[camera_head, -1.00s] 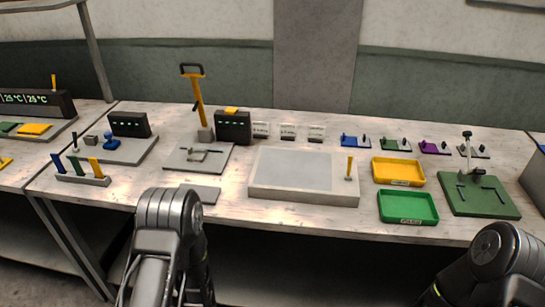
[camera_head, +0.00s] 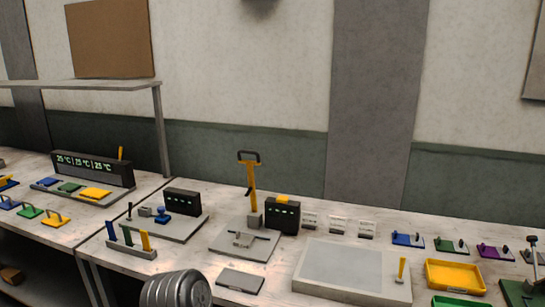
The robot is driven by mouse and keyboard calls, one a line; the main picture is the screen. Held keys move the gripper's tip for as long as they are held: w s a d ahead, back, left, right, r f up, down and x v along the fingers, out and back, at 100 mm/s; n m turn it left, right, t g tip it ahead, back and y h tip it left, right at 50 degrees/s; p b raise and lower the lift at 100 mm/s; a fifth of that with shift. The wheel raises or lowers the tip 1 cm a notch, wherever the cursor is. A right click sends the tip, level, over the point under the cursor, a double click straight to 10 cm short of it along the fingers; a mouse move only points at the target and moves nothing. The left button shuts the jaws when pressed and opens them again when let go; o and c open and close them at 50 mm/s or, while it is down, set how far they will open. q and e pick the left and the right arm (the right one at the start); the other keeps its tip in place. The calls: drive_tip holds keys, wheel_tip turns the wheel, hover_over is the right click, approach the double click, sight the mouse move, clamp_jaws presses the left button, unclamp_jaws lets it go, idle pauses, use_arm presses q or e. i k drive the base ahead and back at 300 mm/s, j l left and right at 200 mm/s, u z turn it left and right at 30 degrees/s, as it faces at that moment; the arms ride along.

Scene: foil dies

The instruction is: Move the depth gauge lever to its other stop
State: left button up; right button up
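No part in view is labelled as the depth gauge, so I cannot tell which lever is the depth gauge lever. A short yellow lever (camera_head: 402,269) stands nearly upright at the right end of a wide grey slab (camera_head: 345,291). A tall yellow lever with a dark loop handle (camera_head: 250,183) stands upright behind a grey plate (camera_head: 227,251), beside a black display box (camera_head: 283,217). A green base (camera_head: 514,293) with a grey upright post (camera_head: 533,262) is cut off at the right edge. Neither of my grippers is in view; only an arm link of mine shows at the bottom.
A yellow tray (camera_head: 455,278) and a green tray (camera_head: 450,302) lie right of the slab. A flat dark grey block (camera_head: 240,281) lies near the front edge. A rack with coloured handles (camera_head: 133,251) stands left. Another bench with a temperature display (camera_head: 93,168) is further left.

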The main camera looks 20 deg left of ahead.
sight(251, 191)
drive_tip(key=j+z, duration=0.1)
drive_tip(key=j, duration=0.35)
drive_tip(key=k+j, duration=0.1)
drive_tip(key=j, duration=0.35)
drive_tip(key=k+j+z, duration=0.15)
drive_tip(key=j, duration=0.75)
drive_tip(key=k+j+z, duration=0.15)
drive_tip(key=j, duration=0.3)
drive_tip(key=j+z, duration=0.1)
drive_tip(key=j, duration=0.35)
drive_tip(key=k+j, duration=0.2)
drive_tip(key=j, duration=0.2)
drive_tip(key=z, duration=0.05)
